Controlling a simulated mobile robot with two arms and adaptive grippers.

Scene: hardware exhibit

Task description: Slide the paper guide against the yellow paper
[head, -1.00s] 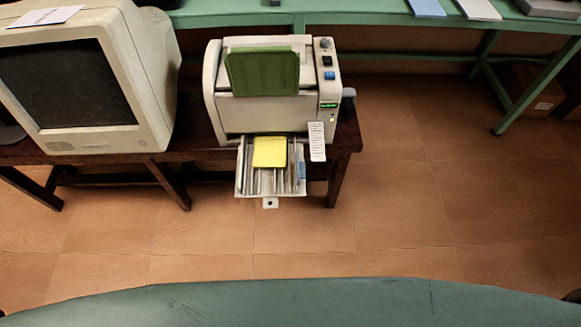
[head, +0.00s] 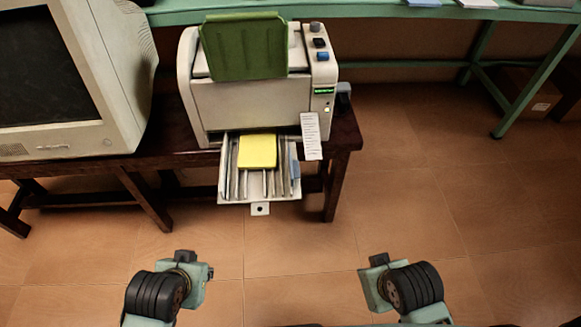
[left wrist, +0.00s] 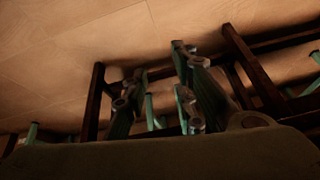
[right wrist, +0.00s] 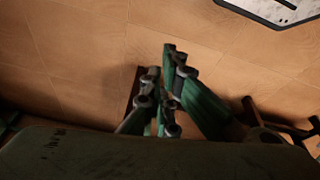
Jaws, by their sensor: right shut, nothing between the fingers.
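The yellow paper (head: 258,151) lies in the pulled-out tray (head: 260,199) at the front of the beige printer. The paper guide, which looks like the small blue piece (head: 295,169), stands at the tray's right side. A gap with tray ribs shows between it and the paper. My left gripper (left wrist: 155,72) is open and empty in the left wrist view. My right gripper (right wrist: 160,78) is shut and empty in the right wrist view. Both arms are low in the head view, in front of the tray and well apart from it. Their fingertips cannot be made out there.
The printer (head: 250,105) has a raised green flap (head: 243,47) and a hanging paper slip (head: 311,136). It stands on a dark wooden table (head: 345,135) beside a beige monitor (head: 125,90). A green table (head: 470,15) stands behind. The floor before the tray is clear.

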